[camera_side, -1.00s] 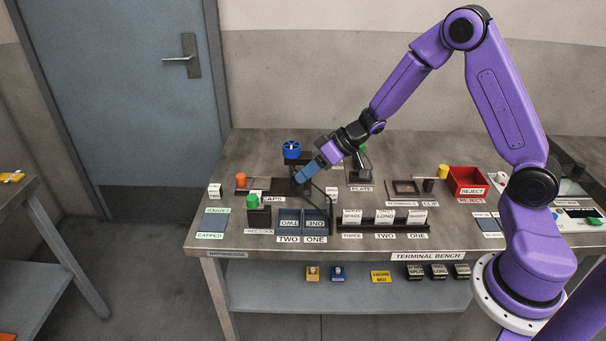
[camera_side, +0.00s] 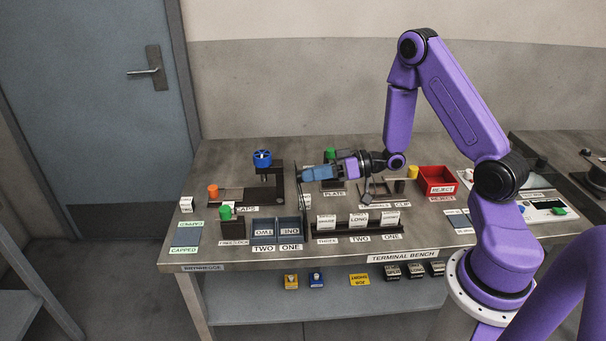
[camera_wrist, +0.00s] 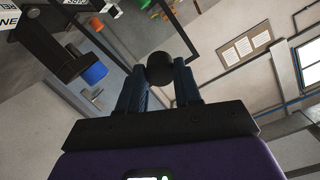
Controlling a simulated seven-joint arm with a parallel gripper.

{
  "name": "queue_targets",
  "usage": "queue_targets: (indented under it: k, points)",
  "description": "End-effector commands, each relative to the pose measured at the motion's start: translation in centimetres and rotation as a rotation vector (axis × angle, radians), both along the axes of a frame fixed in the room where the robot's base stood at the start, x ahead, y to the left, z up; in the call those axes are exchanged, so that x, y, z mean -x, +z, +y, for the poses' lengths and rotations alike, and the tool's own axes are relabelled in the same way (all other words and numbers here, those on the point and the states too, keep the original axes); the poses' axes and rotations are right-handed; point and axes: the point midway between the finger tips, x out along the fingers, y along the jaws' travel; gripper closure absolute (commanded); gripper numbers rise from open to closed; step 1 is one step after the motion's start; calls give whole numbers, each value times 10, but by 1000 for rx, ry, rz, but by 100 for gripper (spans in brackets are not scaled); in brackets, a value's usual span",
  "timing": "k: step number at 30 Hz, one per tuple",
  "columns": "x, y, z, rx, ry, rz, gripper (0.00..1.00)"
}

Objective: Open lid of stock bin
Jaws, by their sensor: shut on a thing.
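The stock bin (camera_side: 277,240) has two dark blue-grey compartments marked TWO and ONE near the bench's front edge. Its lid (camera_side: 303,212), a thin dark frame with a see-through middle, stands about upright at the bin's right side, seen nearly edge-on. Both compartments are uncovered from above. My gripper (camera_side: 303,179) reaches in level from the right to the lid's upper part. In the wrist view my gripper (camera_wrist: 160,85) is shut on a black ball knob (camera_wrist: 159,67), with a blue finger on each side. Dark lid bars (camera_wrist: 205,72) run behind the knob.
A green-topped block (camera_side: 226,213) is left of the bin. A rack of labelled blocks (camera_side: 358,224) and a red reject tray (camera_side: 437,180) are right.

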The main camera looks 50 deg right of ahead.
Motion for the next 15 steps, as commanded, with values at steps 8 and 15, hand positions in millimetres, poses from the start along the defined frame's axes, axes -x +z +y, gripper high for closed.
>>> queue_targets:
  k: [8, 15]
  points:
    - [10, -5, -10, -70, 0, -67, 100]
    - [13, -5, -12, -89, 3, -89, 100]
